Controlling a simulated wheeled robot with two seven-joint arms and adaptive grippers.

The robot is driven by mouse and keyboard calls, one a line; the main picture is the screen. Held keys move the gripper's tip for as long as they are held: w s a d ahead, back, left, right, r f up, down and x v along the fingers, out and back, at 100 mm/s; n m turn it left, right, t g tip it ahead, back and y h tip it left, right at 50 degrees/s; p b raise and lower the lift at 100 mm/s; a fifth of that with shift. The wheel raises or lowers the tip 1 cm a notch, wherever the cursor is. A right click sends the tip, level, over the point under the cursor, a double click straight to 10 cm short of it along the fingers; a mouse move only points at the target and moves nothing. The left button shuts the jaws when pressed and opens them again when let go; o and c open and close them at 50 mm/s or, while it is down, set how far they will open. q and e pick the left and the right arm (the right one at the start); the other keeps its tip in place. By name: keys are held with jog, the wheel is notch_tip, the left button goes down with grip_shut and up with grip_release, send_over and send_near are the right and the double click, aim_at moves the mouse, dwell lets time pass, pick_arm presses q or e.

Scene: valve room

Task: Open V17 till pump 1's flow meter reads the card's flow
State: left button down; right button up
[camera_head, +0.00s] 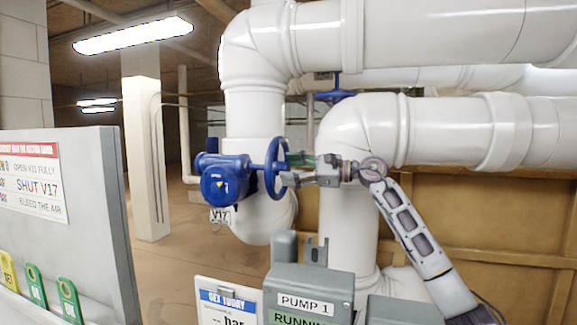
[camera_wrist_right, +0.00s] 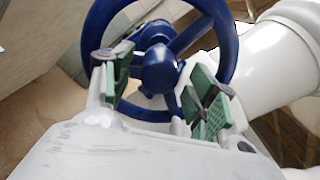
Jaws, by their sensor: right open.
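The V17 valve has a blue gearbox body (camera_head: 224,180) on a white vertical pipe, with a tag (camera_head: 219,215) reading V17 hanging below it. Its blue handwheel (camera_head: 276,168) faces right. My right gripper (camera_head: 291,172) reaches in from the right at the wheel. In the right wrist view the gripper (camera_wrist_right: 162,92) is open, its green-padded fingers either side of the wheel's hub (camera_wrist_right: 158,68). I cannot tell whether the fingers touch the wheel. A card (camera_head: 228,298) headed SET TODAY stands low in front, cut off at the bottom. No flow meter reading is legible.
A grey box (camera_head: 308,287) labelled PUMP 1 and RUNNING stands below the arm. Large white pipes (camera_head: 450,130) run above and behind it. At left a grey panel (camera_head: 80,210) carries a sign (camera_head: 30,180) reading SHUT V17, and coloured tags (camera_head: 68,300).

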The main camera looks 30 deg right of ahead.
jog(key=shift+w+a, duration=0.4)
jog(key=shift+w, duration=0.05)
grip_shut()
dwell(0.3)
